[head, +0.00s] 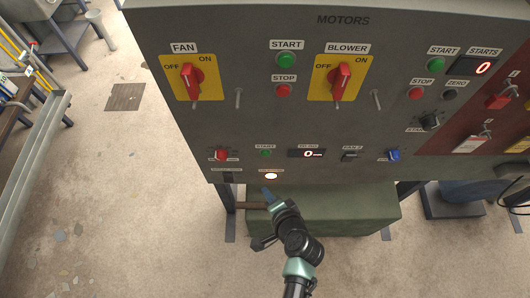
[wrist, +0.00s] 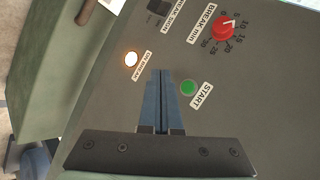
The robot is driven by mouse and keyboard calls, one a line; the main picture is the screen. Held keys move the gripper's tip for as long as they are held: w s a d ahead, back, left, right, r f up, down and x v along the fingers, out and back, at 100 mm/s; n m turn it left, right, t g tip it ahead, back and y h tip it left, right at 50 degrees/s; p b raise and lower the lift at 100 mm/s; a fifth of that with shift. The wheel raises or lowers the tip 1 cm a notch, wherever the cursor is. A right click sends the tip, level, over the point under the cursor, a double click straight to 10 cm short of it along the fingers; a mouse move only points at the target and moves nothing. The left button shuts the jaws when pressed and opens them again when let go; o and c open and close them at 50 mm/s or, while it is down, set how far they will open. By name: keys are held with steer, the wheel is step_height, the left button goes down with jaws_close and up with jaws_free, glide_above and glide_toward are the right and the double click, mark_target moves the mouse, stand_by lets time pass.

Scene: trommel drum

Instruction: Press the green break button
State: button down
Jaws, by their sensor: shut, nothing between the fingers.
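The green break button (head: 265,153) is on the lower row of the grey panel, right of the red break knob (head: 221,155). In the wrist view the green button (wrist: 188,87), labelled START, lies just right of my fingertips, with the red BREAK min knob (wrist: 224,30) above it. My gripper (head: 266,189) is shut and empty. In the head view its tips show just below the lit lamp, near the panel's lower edge. In the wrist view my gripper (wrist: 161,74) points between the lit lamp and the green button; I cannot tell its distance from the panel.
The lit ON BREAK lamp (head: 271,175) and a dark rocker switch (head: 228,177) sit close below the button. A red digital display (head: 307,154) is to its right. Other green START buttons (head: 286,60) are higher on the panel. A green box (head: 330,210) stands below.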

steer(key=w+b, duration=0.2)
steer(key=w, duration=0.6)
steer(key=shift+b, duration=0.3)
steer(key=shift+w, duration=0.2)
stand_by(1.5)
steer(key=shift+w, duration=0.35)
steer(key=shift+w+b, duration=0.4)
stand_by(0.8)
steer(key=shift+s+r, duration=0.1)
steer(key=shift+s, duration=0.05)
steer(key=shift+s+p, duration=0.45)
steer(key=shift+s, duration=0.25)
steer(key=shift+s+p, duration=0.95)
steer(key=shift+s, duration=1.55)
